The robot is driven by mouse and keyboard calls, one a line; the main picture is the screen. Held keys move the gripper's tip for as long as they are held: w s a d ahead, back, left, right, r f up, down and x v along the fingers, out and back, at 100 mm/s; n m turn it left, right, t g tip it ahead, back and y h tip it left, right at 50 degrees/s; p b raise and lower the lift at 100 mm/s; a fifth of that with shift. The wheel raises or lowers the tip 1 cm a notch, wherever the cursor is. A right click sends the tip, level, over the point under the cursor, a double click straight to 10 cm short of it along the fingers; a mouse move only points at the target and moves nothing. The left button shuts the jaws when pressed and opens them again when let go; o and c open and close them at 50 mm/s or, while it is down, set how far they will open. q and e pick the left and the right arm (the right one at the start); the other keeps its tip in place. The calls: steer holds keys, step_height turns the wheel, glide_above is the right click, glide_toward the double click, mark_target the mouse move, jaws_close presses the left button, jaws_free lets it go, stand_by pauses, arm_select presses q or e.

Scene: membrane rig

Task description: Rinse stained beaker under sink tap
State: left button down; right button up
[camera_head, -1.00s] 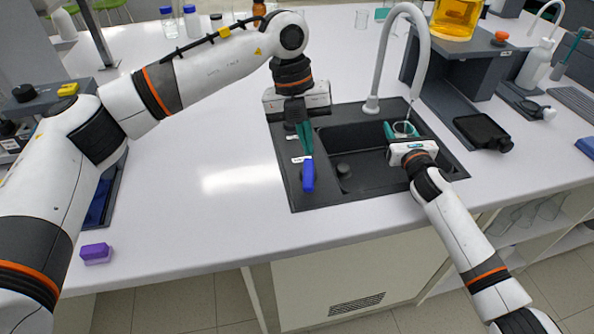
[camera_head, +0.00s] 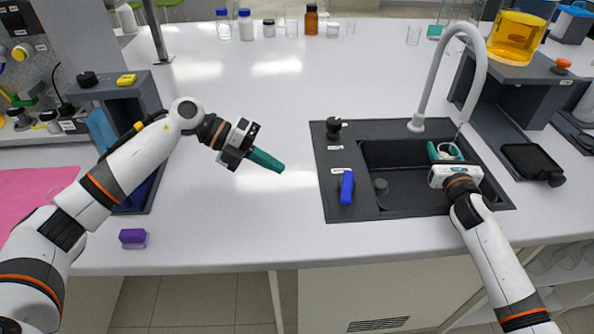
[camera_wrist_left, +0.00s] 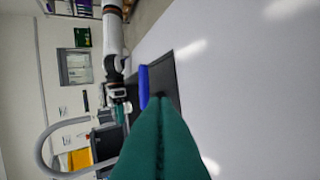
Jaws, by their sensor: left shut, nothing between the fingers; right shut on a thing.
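The sink (camera_head: 330,205) is a dark basin set in the white counter. A grey gooseneck tap (camera_head: 427,85) arches over it. My right gripper (camera_head: 446,151) is shut on a clear glass beaker (camera_head: 455,152), held over the basin below the tap's mouth. The beaker is mostly hidden by the gripper; its stain cannot be made out. A thin pale line shows between tap and beaker, perhaps water. A blue handle (camera_head: 347,187) and a black knob (camera_head: 333,127) sit on the sink's left deck. My left gripper (camera_head: 280,167) is shut and empty above the counter, left of the sink; its green fingers (camera_wrist_left: 160,145) fill the lower left wrist view.
A purple block (camera_head: 133,238) lies near the counter's front left edge. Several bottles and glasses, among them a brown bottle (camera_head: 311,20), stand at the back. A dark shelf with an amber vessel (camera_head: 517,38) stands right of the tap. The counter's middle is clear.

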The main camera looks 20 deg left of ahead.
arm_select(q)
steer(key=x, duration=0.3)
steer(key=r+x, duration=0.1)
steer(key=x, duration=0.7)
steer(key=shift+d, duration=0.6)
steer(key=shift+w+d, duration=0.1)
steer(key=shift+d, duration=0.5)
steer(key=shift+s+d, duration=0.5)
steer(key=shift+d, duration=0.35)
steer(key=a, duration=0.2)
steer(key=s+a, duration=0.1)
steer(key=a, duration=0.1)
steer(key=shift+s, duration=0.15)
steer(key=s+v, duration=0.2)
steer(key=v, duration=0.7)
steer(key=shift+s+r, duration=0.15)
steer(key=shift+r, duration=0.1)
steer(key=shift+a, duration=0.1)
